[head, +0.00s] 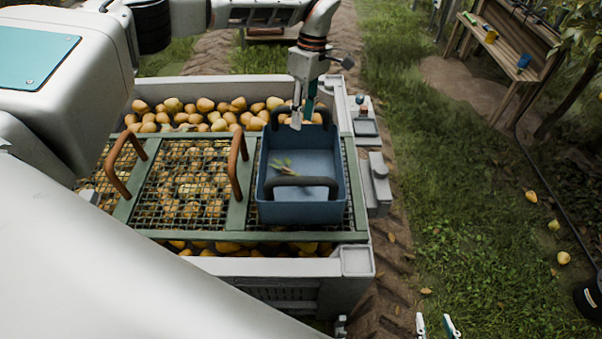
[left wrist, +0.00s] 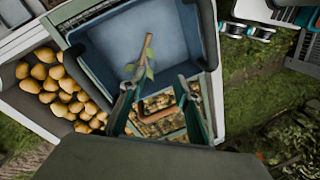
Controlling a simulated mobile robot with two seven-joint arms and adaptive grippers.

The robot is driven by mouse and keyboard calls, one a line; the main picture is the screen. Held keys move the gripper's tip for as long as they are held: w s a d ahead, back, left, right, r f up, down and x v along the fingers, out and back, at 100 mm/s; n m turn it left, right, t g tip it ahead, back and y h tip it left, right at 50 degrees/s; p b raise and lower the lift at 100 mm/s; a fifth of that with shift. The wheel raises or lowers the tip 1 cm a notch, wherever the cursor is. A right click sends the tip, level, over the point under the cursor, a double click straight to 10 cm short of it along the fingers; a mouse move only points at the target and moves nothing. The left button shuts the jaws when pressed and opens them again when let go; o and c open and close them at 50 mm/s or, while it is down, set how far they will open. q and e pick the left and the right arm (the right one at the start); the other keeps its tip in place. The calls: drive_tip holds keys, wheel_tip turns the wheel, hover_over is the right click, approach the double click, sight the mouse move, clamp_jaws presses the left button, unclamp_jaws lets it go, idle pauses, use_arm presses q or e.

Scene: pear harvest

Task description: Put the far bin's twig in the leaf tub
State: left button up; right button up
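The leaf tub (head: 335,185) is a blue open tub with two dark handles, sitting on the green-framed mesh cover of the pear bin. The twig (head: 284,167), thin with green leaves, shows inside the tub near its left side. In the left wrist view the twig (left wrist: 146,55) is seen against the tub floor (left wrist: 110,45), beyond the fingers. My left gripper (head: 304,112) is over the tub's far end; its fingers (left wrist: 160,100) are spread with nothing between them. My right gripper (head: 437,326) is at the bottom edge, its two tips apart; the rest is out of frame.
The pear bin's pale wall (head: 300,267) surrounds many pears. Its mesh cover (head: 185,180) has two brown upright handles (head: 236,165) left of the tub. A wooden bench (head: 515,62) stands at the upper right. Grass with a few fallen pears (head: 563,257) lies to the right.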

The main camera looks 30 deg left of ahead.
use_arm(q)
wheel_tip(320, 180, up, 12)
drive_tip(key=w, duration=0.2)
drive_tip(key=shift+w+d, duration=0.15)
drive_tip(key=shift+f, duration=0.15)
idle(0.4)
